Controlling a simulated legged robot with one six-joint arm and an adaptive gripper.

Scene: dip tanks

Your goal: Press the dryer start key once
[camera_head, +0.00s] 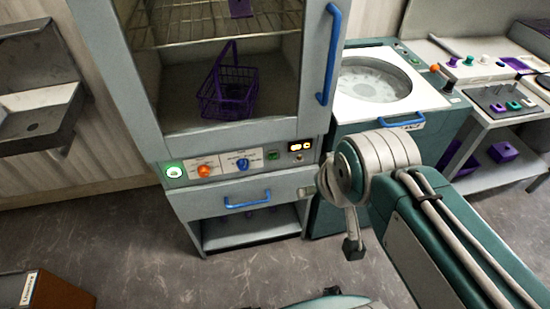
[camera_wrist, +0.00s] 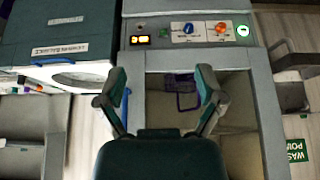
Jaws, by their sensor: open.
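The dryer cabinet (camera_head: 110,75) stands in front of me, with a control panel below its window. A small green key (camera_head: 273,155), likely the start key, sits between the blue knob (camera_head: 242,164) and the lit display (camera_head: 300,146). It also shows small in the wrist view (camera_wrist: 163,31), where the panel appears inverted. My gripper (camera_wrist: 161,75) is open and empty, its fingers spread wide and apart from the panel. In the head view my wrist is right of and below the panel, partly hiding the gripper.
An orange knob (camera_head: 204,171) and a round lit dial (camera_head: 174,171) are on the panel's left. A blue door handle (camera_head: 330,55) and drawer handle (camera_head: 248,202) stick out. A purple basket (camera_head: 229,92) is inside. A white-topped machine (camera_head: 430,100) stands right.

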